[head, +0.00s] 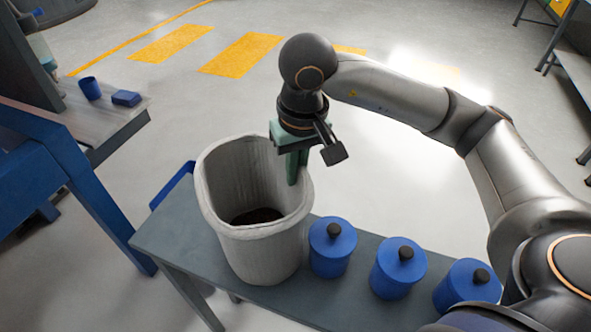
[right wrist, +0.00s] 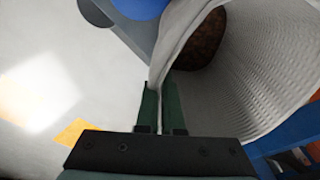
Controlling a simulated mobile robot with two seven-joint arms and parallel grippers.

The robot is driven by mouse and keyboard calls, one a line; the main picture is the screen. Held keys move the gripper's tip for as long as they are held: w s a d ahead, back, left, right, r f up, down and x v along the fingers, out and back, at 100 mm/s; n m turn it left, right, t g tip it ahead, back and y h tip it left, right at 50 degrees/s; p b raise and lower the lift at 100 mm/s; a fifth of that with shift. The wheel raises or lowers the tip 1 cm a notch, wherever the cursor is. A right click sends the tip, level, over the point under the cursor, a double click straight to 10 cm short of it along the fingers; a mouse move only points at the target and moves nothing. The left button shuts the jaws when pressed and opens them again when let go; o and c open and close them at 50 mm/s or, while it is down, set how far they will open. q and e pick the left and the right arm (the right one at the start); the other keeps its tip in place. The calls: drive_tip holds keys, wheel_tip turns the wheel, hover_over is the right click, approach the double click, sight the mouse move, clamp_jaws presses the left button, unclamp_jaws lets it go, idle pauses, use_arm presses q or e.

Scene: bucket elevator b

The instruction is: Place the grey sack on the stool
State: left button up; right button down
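The grey sack (head: 262,254) is an open, upright, pale ribbed bag with dark brown contents at its bottom. It is at the left part of a long grey bench-like stool (head: 180,238) in the head view; I cannot tell whether its base touches the top. My right gripper (head: 297,168) points down at the sack's far right rim. In the right wrist view its two green fingers (right wrist: 161,110) straddle the thin wall of the sack (right wrist: 255,75) and look closed on it. The dark contents also show there. My left gripper is out of view.
Several blue canisters with black knobs (head: 332,246) line the stool right of the sack, the first very close to it. At left stands a blue-framed table (head: 105,130) with a blue cup (head: 89,88) and blue block (head: 126,98). The floor behind is open.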

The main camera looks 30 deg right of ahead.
drive_tip(key=c, duration=1.1)
unclamp_jaws()
drive_tip(key=shift+f, duration=0.1)
drive_tip(key=shift+o, duration=0.2)
